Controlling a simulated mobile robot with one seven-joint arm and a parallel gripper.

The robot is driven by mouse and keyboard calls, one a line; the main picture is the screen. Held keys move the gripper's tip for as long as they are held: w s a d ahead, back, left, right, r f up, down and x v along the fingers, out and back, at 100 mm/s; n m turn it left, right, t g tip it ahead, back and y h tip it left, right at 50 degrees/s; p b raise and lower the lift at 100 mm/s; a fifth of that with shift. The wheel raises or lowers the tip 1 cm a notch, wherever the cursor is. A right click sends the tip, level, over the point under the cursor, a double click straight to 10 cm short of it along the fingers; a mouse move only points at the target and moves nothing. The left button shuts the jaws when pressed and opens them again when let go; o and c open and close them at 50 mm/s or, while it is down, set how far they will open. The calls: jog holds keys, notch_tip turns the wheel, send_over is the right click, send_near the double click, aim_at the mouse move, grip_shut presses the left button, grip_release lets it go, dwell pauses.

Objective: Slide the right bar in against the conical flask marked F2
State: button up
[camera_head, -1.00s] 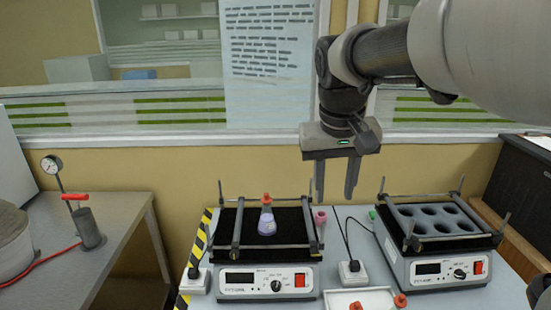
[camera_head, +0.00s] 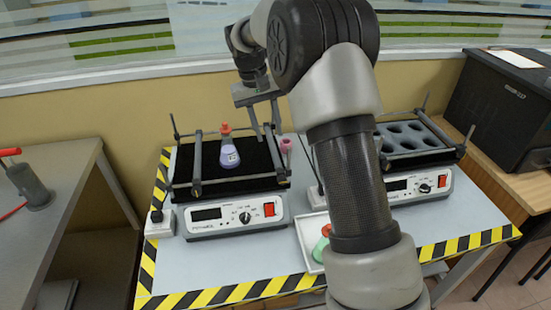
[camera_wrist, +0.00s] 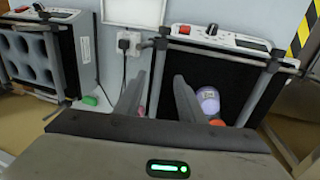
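The conical flask (camera_head: 229,153) has a red-orange stopper, pale violet liquid and a white label too small to read. It stands upright on the black platform of the left shaker (camera_head: 235,213); the wrist view shows it from above (camera_wrist: 208,101). The right bar (camera_head: 280,164) runs front to back along the platform's right side, with a gap between it and the flask. The left bar (camera_head: 197,160) lies on the flask's other side. My gripper (camera_head: 267,137) is open and empty above the right bar. In the wrist view the right bar (camera_wrist: 157,75) shows between my fingers.
A pink-topped item (camera_head: 286,146) stands just right of the left shaker. A second shaker (camera_head: 425,185) with a holed grey block stands to the right, partly hidden by my arm. A white tray (camera_head: 308,240) lies in front. Striped tape (camera_head: 230,293) edges the table.

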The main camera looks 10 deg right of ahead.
aim_at(276, 161)
jog(key=f, duration=0.3)
jog(key=d+f, duration=0.1)
jog(key=f, duration=0.3)
jog(key=d+f, duration=0.1)
jog(key=f, duration=0.3)
jog(key=shift+b, duration=0.35)
grip_shut()
